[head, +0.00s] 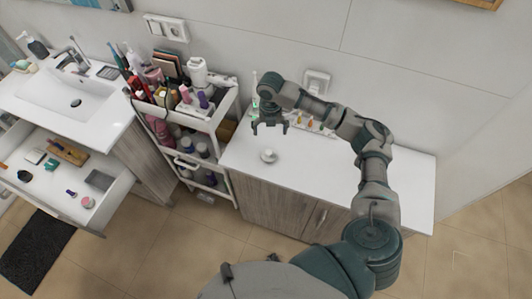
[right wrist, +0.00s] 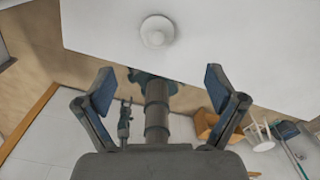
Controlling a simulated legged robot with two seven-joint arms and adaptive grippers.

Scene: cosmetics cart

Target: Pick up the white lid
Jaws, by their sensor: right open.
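The white lid (head: 268,156) is a small round piece with a raised centre. It lies alone near the left front part of the white countertop (head: 330,170). In the right wrist view the lid (right wrist: 157,31) shows beyond the fingertips, near the top middle. My right gripper (head: 270,128) is open and empty, above the counter and a little behind the lid in the head view. Its two spread fingers also show in the right wrist view (right wrist: 160,85). It does not touch the lid.
A white cart (head: 222,120) full of bottles and cosmetics stands left of the counter. Small bottles (head: 328,128) stand along the wall behind my right gripper. A sink (head: 75,98) with an open drawer (head: 100,200) is at the left. The counter around the lid is clear.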

